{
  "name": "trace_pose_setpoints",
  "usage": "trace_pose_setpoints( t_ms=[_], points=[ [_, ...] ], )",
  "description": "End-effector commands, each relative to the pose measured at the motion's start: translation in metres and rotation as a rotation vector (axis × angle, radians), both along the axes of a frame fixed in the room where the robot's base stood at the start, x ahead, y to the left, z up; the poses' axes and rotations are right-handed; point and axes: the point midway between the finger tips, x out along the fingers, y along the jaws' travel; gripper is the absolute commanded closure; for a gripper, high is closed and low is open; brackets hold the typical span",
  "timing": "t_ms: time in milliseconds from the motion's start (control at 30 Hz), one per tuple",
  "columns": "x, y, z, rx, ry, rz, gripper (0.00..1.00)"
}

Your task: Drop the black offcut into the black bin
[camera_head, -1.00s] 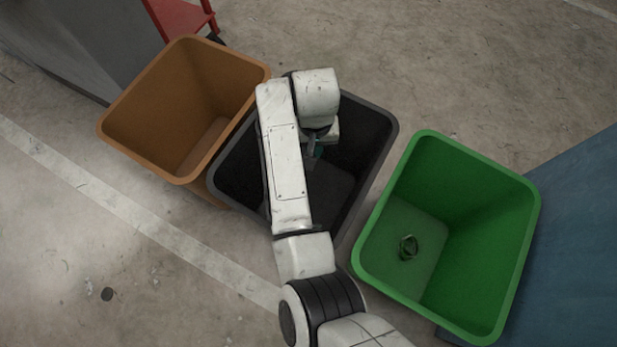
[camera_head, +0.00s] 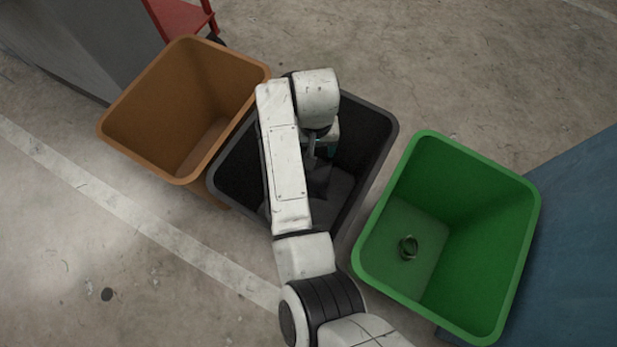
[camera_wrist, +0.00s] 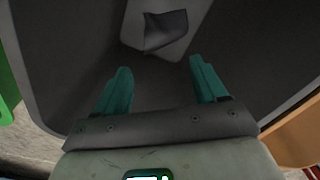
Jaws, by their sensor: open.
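The black bin (camera_head: 375,118) stands between an orange-brown bin and a green bin, with my arm reaching over it. The black offcut (camera_wrist: 166,30) is a dark, angular flat piece in the wrist view, lying inside the black bin on its lighter floor. It also shows dimly in the head view (camera_head: 319,180). My gripper (camera_wrist: 160,79) has two teal fingers spread wide with nothing between them. It points down into the black bin, above and apart from the offcut. My arm hides part of the bin in the head view.
The orange-brown bin (camera_head: 118,128) is close on the left and the green bin (camera_head: 437,137) close on the right. A small dark green ring-like piece (camera_head: 408,248) lies in the green bin. A blue surface (camera_head: 580,240) is at far right. Concrete floor is open in front-left.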

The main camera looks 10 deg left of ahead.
Motion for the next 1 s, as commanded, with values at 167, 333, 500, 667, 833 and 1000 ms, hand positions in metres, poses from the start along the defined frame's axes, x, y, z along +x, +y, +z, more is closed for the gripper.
trace_pose_setpoints(
  t_ms=[167, 333, 500, 667, 833, 1000],
  points=[
    [0.000, 0.000, 0.000, 0.000, 0.000, 0.000, 0.11],
    [0.000, 0.000, 0.000, 0.000, 0.000, 0.000, 0.00],
    [0.000, 0.000, 0.001, 0.000, 0.000, 0.000, 0.00],
    [0.000, 0.000, 0.009, 0.000, 0.000, 0.000, 0.00],
    [0.000, 0.000, 0.023, 0.000, 0.000, 0.000, 0.00],
    [0.000, 0.000, 0.036, 0.000, 0.000, -0.001, 0.00]
  ],
)
